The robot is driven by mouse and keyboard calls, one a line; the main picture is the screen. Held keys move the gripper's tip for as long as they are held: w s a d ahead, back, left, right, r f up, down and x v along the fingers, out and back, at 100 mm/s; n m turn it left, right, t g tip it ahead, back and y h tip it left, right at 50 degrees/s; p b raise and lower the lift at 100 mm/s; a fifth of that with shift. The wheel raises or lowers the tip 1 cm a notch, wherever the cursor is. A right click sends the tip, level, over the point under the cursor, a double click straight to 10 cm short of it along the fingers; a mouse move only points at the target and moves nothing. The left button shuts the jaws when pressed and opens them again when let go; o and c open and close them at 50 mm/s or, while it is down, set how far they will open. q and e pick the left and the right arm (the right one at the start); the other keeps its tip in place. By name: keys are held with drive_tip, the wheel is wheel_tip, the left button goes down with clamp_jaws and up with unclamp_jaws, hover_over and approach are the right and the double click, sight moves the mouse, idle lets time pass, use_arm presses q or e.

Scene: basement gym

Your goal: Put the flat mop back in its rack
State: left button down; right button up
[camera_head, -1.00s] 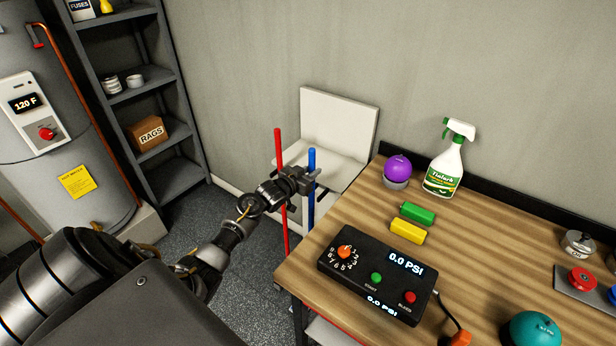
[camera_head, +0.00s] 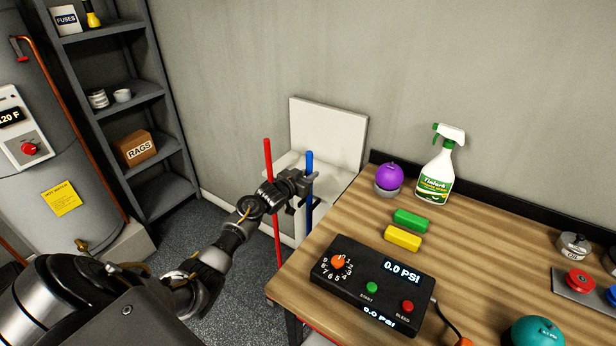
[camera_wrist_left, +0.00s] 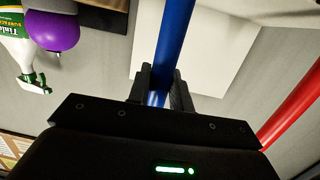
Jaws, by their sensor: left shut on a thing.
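My left gripper (camera_head: 305,186) is shut on a blue pole (camera_head: 309,162), a little below its top end. In the left wrist view the blue pole (camera_wrist_left: 174,45) passes between the two dark fingers (camera_wrist_left: 158,88). A red pole (camera_head: 268,160) stands upright to its left, apart from the fingers; it also shows in the left wrist view (camera_wrist_left: 292,103). The lower ends of both poles are hidden or too unclear to read, so I cannot tell which belongs to the flat mop. No rack can be made out. My right gripper is not in view.
A white basin-like fixture with a tall back panel (camera_head: 328,135) stands behind the poles. A wooden workbench (camera_head: 330,300) is close on the right, holding a black control box (camera_head: 372,285) and a spray bottle (camera_head: 437,175). Grey shelves (camera_head: 165,150) stand left; dark floor shows between.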

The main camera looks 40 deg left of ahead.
use_arm(q)
drive_tip(key=shift+f, duration=0.25)
drive_tip(key=shift+f+b, duration=0.25)
drive_tip(key=shift+b, duration=0.15)
drive_tip(key=c, duration=1.2)
unclamp_jaws()
drive_tip(key=s, duration=0.3)
drive_tip(key=s+r, duration=0.1)
drive_tip(key=s, duration=0.3)
drive_tip(key=s+b, duration=0.1)
drive_tip(key=s, duration=0.2)
drive_tip(key=shift+s+a+r, duration=0.2)
drive_tip(key=shift+s+r, duration=0.1)
drive_tip(key=shift+s, duration=0.1)
